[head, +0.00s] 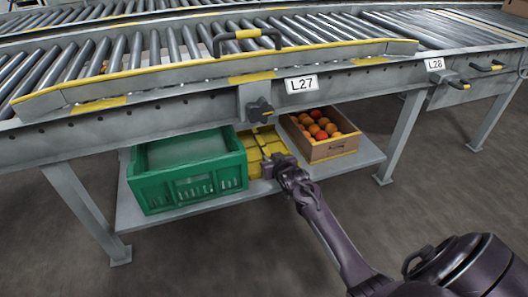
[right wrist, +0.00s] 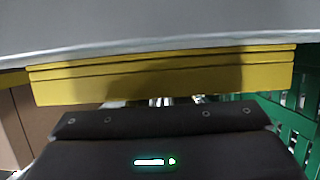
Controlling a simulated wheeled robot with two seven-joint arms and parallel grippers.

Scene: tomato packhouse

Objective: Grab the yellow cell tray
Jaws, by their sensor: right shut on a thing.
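The yellow cell tray (head: 258,142) lies on the low shelf under the conveyor, between a green crate and a cardboard box. In the right wrist view its front edge (right wrist: 110,85) spans the picture as a long yellow band with dark lines along it. My right gripper (head: 278,164) is at the tray's near edge, shut on it. In the right wrist view the fingers (right wrist: 165,100) are mostly hidden behind the gripper body. My left gripper is not in view.
The green crate (head: 190,196) stands close on the left of the tray. A cardboard box (head: 330,150) of red and orange tomatoes stands on the right. The conveyor frame (head: 200,103) runs above the shelf (head: 140,216), with a dark knob (head: 260,109) hanging over the tray.

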